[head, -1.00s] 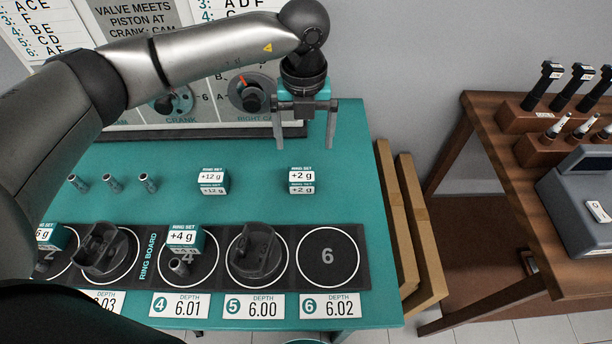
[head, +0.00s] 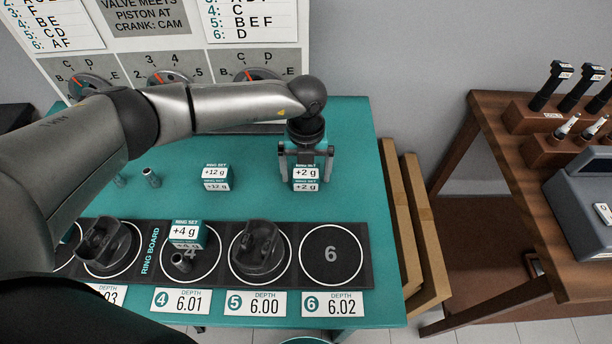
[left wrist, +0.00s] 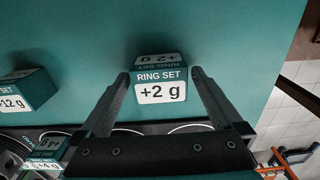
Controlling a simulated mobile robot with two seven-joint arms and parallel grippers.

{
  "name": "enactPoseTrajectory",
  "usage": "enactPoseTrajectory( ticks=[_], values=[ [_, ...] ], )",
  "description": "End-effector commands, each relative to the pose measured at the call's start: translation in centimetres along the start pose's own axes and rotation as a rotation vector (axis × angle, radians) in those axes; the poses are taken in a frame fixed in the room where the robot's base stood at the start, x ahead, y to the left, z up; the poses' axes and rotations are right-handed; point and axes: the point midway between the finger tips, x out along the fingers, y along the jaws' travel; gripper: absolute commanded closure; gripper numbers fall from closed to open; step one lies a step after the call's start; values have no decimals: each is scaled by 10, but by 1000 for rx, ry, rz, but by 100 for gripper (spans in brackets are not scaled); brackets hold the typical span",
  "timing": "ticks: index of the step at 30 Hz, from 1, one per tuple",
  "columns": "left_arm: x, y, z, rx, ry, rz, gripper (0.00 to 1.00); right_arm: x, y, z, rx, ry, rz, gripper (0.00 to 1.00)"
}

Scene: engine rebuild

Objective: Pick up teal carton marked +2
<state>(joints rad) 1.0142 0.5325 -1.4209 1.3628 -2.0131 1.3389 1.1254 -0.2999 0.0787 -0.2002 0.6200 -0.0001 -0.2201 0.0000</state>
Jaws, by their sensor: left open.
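The teal carton marked +2 g (head: 306,178) stands on the teal table behind the ring board. It also shows in the left wrist view (left wrist: 161,88), label toward the camera. My left gripper (head: 306,180) is open, with one finger on each side of the carton. In the left wrist view the fingertips (left wrist: 160,76) flank the carton; the left one is very close to its side, and I cannot tell whether either touches. My right gripper is not in view.
A +12 g carton (head: 215,177) stands to the left on the table. A +4 g carton (head: 186,235) is on the ring board (head: 376,262) at place 4, and a dark piston (head: 259,248) sits at place 5. Place 6 is empty. A wooden bench (head: 480,150) stands at the right.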

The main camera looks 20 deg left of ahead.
Motion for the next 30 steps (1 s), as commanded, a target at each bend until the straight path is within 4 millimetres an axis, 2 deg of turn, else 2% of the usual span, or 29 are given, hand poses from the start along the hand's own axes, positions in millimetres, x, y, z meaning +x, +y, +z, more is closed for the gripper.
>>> enactPoseTrajectory(
  ticks=[5, 27, 30],
  values=[
    [0, 0, 0, 0, 0, 0, 0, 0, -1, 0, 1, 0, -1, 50],
    [0, 0, 0, 0, 0, 0, 82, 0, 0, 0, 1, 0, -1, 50],
    [-1, 0, 0, 0, 0, -1, 82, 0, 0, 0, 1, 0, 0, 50]
  ],
)
